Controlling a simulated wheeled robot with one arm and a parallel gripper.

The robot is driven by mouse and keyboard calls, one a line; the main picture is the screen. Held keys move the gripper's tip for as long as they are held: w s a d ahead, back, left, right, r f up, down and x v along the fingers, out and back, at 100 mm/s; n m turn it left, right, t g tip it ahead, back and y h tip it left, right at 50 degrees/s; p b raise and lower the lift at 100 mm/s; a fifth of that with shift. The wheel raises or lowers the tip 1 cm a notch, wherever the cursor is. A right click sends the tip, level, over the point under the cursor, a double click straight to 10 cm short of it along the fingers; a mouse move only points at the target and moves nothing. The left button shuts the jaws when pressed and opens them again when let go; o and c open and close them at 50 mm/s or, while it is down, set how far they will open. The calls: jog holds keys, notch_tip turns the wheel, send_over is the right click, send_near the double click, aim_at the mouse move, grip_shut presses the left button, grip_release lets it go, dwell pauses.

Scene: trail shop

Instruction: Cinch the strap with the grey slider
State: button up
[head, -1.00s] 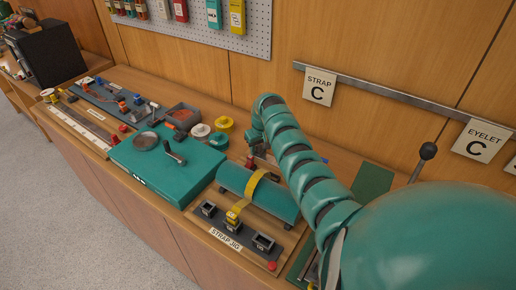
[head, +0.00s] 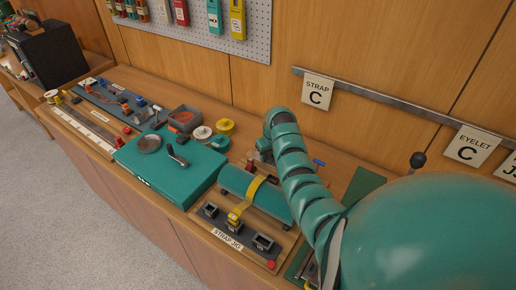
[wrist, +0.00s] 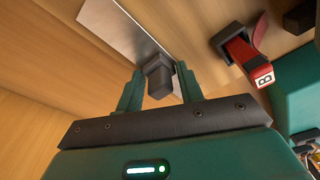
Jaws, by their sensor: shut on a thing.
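In the wrist view my gripper (wrist: 160,88) is shut on a dark grey block (wrist: 158,72), held between the two green fingers. It may be the grey slider; its full shape is hidden. In the head view my gripper is mostly hidden behind the teal roll and my arm. The teal roll (head: 267,200) lies on the strap jig (head: 228,238). A yellow strap (head: 254,187) runs over the roll and down its front to a slot piece (head: 234,221) on the jig. The gripper is behind the roll, apart from the strap.
A pale metal strip (wrist: 125,30) is beyond the fingers. A teal box with a crank (head: 165,178) stands left of the jig. The wooden wall rises behind.

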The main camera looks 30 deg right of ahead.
jog(key=shift+s+d, duration=0.1)
jog(key=shift+d, duration=0.05)
jog(key=shift+s+d+p, duration=0.25)
jog(key=shift+s+p, duration=0.1)
jog(key=shift+s, duration=0.3)
jog(key=shift+s+d+p, duration=0.25)
jog(key=shift+s+p, duration=0.05)
jog(key=shift+s, duration=0.35)
jog(key=shift+s+d+p, duration=0.25)
jog(key=shift+s+p, duration=0.1)
jog(key=shift+s, duration=0.3)
jog(key=o, duration=1.8)
jog(key=shift+r, duration=0.1)
notch_tip(320, 180, up, 7)
jog(key=shift+f, duration=0.1)
